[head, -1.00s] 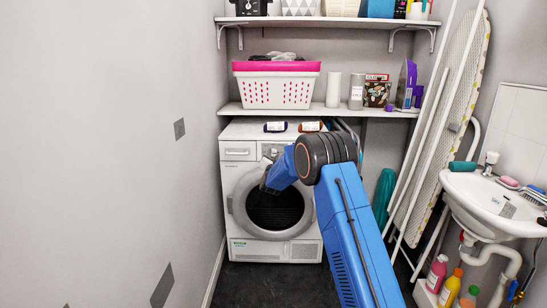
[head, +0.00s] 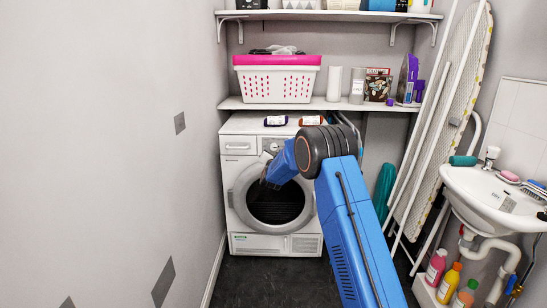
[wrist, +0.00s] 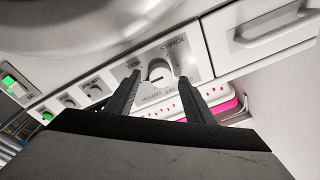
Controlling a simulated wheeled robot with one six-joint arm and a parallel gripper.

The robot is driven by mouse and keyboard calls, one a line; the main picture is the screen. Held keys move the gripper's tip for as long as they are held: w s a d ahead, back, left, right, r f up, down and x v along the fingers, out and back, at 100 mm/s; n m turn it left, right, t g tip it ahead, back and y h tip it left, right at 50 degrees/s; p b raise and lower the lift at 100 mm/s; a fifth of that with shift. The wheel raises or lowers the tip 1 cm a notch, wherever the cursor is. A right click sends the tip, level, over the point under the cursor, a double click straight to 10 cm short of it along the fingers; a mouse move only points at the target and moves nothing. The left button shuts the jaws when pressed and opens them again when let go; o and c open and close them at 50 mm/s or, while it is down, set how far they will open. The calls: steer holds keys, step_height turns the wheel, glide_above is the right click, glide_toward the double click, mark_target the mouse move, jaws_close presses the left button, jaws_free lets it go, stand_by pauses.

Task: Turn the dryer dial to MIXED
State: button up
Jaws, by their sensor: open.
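The white dryer (head: 238,170) stands under the shelf, its round door below the control panel. In the wrist view its round dial (wrist: 158,72) is on a grey plate, with a short pale pointer mark. TOWELS is readable above right of the dial and what looks like COTTON below it. Another label to the left is partly hidden by a finger, and I cannot read MIXED for certain. My gripper (wrist: 158,84) is open, its two dark fingers on either side of the dial in the picture. I cannot tell whether they touch it. In the head view my gripper is dark and small before the dryer.
A drawer handle (wrist: 270,24) is at right. A pink-rimmed basket (head: 277,85) sits on the shelf. The sink (head: 490,200) and ironing board (head: 455,110) stand right.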

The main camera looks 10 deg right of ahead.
steer(key=v, duration=1.7)
steer(key=shift+s+r, duration=0.1)
steer(key=shift+r, duration=0.1)
steer(key=s+r+n+g+y, duration=0.3)
steer(key=s+r, duration=0.1)
steer(key=s, duration=0.9)
steer(key=s+r+n+g+y, duration=0.3)
steer(key=s+r, duration=0.2)
steer(key=s, duration=0.7)
steer(key=s+d+f+n+g, duration=0.1)
steer(key=s+f+g, duration=0.1)
steer(key=s, duration=1.1)
steer(key=s+d+f+n+g, duration=0.1)
steer(key=s+d+f+g, duration=0.1)
steer(key=s, duration=1.2)
steer(key=s+d+f+n+g+h, duration=0.1)
steer(key=s+f+g, duration=0.3)
steer(key=s, duration=1)
steer(key=shift+s+d+n, duration=0.25)
steer(key=shift+d+n, duration=0.15)
steer(key=shift+d, duration=0.1)
